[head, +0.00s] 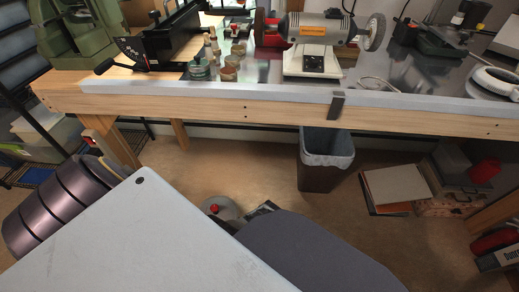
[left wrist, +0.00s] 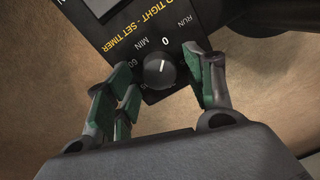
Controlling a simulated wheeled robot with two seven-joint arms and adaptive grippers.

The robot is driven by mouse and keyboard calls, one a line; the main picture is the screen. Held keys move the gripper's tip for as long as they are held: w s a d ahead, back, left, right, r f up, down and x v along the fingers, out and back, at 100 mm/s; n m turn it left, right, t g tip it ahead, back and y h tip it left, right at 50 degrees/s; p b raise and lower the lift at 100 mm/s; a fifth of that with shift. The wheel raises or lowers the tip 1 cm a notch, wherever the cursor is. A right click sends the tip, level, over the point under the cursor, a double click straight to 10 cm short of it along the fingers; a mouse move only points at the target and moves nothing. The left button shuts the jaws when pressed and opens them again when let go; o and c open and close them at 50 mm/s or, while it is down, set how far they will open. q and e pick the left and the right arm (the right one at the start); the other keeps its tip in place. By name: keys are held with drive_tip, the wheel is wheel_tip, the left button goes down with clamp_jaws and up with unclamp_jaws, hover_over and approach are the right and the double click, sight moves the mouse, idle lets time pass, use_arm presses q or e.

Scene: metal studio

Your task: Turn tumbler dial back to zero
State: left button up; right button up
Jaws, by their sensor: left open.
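The tumbler dial (left wrist: 161,73) is a round black knob in the left wrist view, on a black panel (left wrist: 155,22) printed with a 0, MIN, RUN and SET TIMER. The white mark on the knob points up in the picture, at or close to the 0. My left gripper (left wrist: 165,92) is open, with its green-padded fingers on either side of the knob. The right finger is very close to the knob; I cannot tell if it touches. The left fingers stand apart from it. Neither gripper shows in the head view.
In the head view a wooden workbench (head: 250,108) crosses the back, holding a bench grinder (head: 320,32) and small jars (head: 228,73). A bin (head: 325,165) stands below it. A dark ribbed cylinder (head: 65,205) is at the left. Boxes (head: 455,180) sit on the floor at the right.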

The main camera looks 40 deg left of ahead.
sight(266, 231)
use_arm(q)
drive_tip(key=shift+d+m, duration=0.1)
drive_tip(key=shift+m, duration=2.6)
drive_tip(key=shift+s+m+t+b, duration=0.1)
drive_tip(key=shift+m+t+b, duration=0.35)
drive_tip(key=shift+m, duration=1.85)
drive_tip(key=shift+s+d+m+b, duration=0.1)
drive_tip(key=shift+m+b, duration=0.75)
drive_tip(key=shift+m, duration=1.05)
drive_tip(key=shift+m+b, duration=1.2)
drive_tip(key=shift+m, duration=0.6)
drive_tip(key=shift+s+r+p, duration=0.2)
drive_tip(key=shift+r+p, duration=1.9)
drive_tip(key=shift+r, duration=0.95)
drive_tip(key=s+r+n+p, duration=0.2)
drive_tip(key=s+r+p, duration=0.4)
drive_tip(key=r+p, duration=0.4)
drive_tip(key=p, duration=0.3)
drive_tip(key=shift+s+d+n, duration=0.15)
drive_tip(key=shift+d+n, duration=0.1)
drive_tip(key=shift+n, duration=0.15)
drive_tip(key=shift+p, duration=0.3)
